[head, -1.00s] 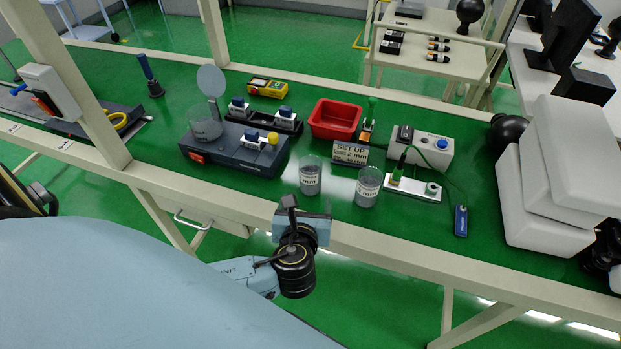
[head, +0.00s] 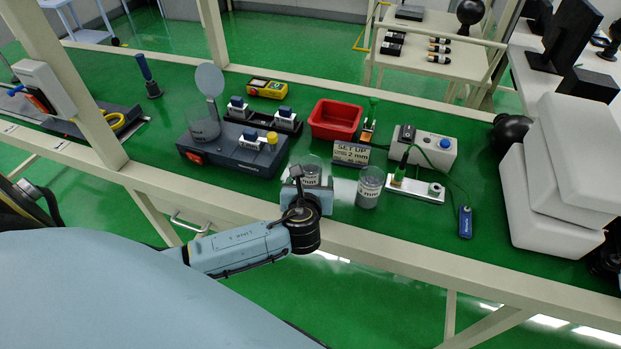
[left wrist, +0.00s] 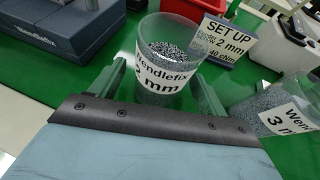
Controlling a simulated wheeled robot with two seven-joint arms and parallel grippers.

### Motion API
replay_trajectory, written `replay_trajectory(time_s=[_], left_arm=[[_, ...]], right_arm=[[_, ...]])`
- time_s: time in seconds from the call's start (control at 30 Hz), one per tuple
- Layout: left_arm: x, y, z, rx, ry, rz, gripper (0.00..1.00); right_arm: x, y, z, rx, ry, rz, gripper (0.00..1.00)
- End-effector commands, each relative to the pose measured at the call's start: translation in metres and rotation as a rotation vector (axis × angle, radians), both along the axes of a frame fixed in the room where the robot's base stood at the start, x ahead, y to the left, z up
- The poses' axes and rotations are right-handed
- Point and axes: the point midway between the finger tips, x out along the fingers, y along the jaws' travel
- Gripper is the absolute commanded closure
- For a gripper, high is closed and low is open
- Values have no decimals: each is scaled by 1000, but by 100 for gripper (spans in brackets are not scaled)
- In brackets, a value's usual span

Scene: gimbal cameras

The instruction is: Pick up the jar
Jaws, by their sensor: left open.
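A clear jar of grey granules, labelled "Wendlefix 2 mm" in the left wrist view (left wrist: 165,68), stands upright near the bench's front edge; its upper part shows in the head view (head: 312,173). My left gripper (head: 307,194) is at the front edge, partly covering this jar. In the left wrist view its open fingers (left wrist: 158,84) lie on either side of the jar, with gaps visible; contact is not evident. A second similar jar (head: 369,187), marked 3 mm in the left wrist view (left wrist: 282,110), stands to the right. My right gripper is not in view.
A "SET UP 2 mm" sign (head: 350,154) stands behind the jars. A dark blue-grey device (head: 225,158) is at left, a red bin (head: 336,119) behind, and a white panel with a green cable (head: 415,188) at right. A bench post (head: 85,110) rises at left.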

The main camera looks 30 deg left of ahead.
Motion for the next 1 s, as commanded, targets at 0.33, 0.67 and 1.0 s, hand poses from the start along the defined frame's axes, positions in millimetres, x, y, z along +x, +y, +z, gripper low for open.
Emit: replay_trajectory(time_s=[0.33,0.67,1.0], left_arm=[[-1,0,0,0,1,0,64],[0,0,1,0,-1,0,83],[0,0,9,0,-2,1,83]], right_arm=[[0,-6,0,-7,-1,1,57],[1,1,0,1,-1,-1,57],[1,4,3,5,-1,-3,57]])
